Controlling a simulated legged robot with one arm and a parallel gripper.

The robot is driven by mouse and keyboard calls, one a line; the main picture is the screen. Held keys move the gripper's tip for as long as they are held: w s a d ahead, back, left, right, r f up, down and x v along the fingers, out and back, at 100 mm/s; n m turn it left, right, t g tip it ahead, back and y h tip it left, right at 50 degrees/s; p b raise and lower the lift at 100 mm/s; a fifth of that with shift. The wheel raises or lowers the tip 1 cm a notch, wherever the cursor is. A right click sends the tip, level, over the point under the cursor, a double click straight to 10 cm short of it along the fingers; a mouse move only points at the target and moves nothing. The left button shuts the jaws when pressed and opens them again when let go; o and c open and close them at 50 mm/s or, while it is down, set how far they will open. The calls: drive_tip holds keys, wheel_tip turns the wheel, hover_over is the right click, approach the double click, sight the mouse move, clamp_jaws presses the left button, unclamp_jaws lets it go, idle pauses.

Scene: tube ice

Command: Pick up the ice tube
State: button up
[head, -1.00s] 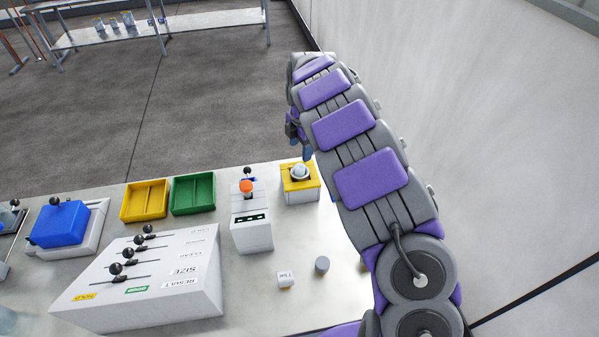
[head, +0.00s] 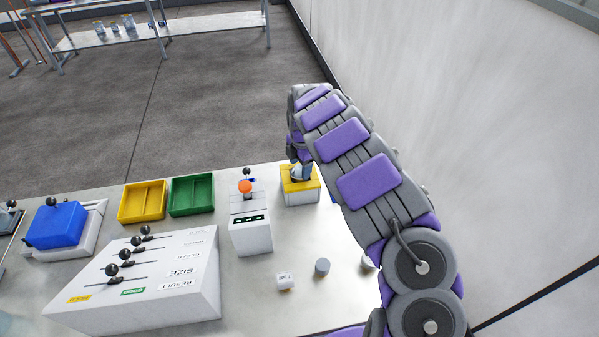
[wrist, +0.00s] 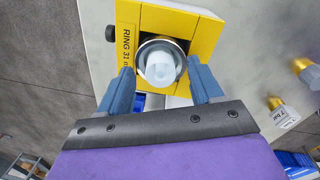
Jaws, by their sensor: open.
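The ice tube (wrist: 160,66) is a pale, translucent cylinder standing in a round metal ring in the yellow-topped block (wrist: 206,30), which is marked "RING 31". My gripper (wrist: 160,85) is open in the wrist view, with one blue finger on each side of the ring's near edge. The fingers look apart from the tube; their exact height over it is hard to tell. In the head view my gripper (head: 298,172) is right over the yellow-topped block (head: 300,196), and it mostly hides the tube.
A white device with an orange knob (head: 245,187) stands just left of the block. Green (head: 191,195) and yellow (head: 142,202) trays, a blue box (head: 57,225) and a white lever panel (head: 150,275) are farther left. Small cylinders (head: 322,267) stand in front. A wall is at right.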

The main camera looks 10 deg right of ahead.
sight(299, 166)
clamp_jaws()
idle(0.4)
drive_tip(key=shift+r, duration=0.1)
drive_tip(key=shift+r+p, duration=0.4)
drive_tip(key=shift+r, duration=1.15)
drive_tip(key=shift+s+r, duration=0.15)
drive_tip(key=shift+r, duration=0.05)
drive_tip(key=s+r, duration=0.1)
drive_tip(key=s, duration=1.4)
drive_tip(key=shift+s+r+p, duration=0.2)
drive_tip(key=shift+s+p, duration=0.15)
drive_tip(key=shift+p, duration=0.1)
